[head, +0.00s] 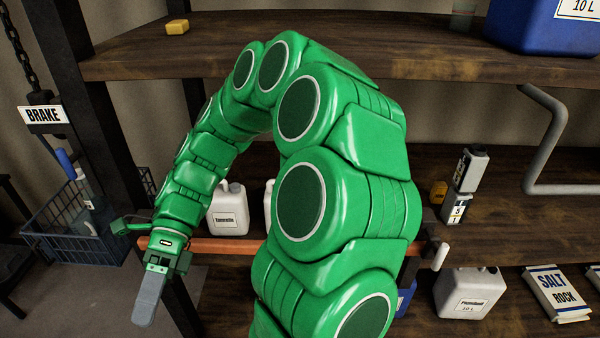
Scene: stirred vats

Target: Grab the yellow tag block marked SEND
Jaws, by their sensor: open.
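A small yellow block (177,26) lies on the top shelf near its left end. No marking can be read on it from here. I cannot tell which one is marked SEND. My gripper (147,305) points down at the lower left, with grey fingers seen nearly edge-on. It is open, with nothing seen in it, and is far below and apart from the block on the top shelf.
My green arm hides much of the shelves' middle. The top shelf (420,62) holds a blue container (556,28) at right. White jugs (229,208), a salt bag (558,294) and an orange bar (210,247) are lower. A BRAKE sign (43,114) and wire basket (75,240) are left.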

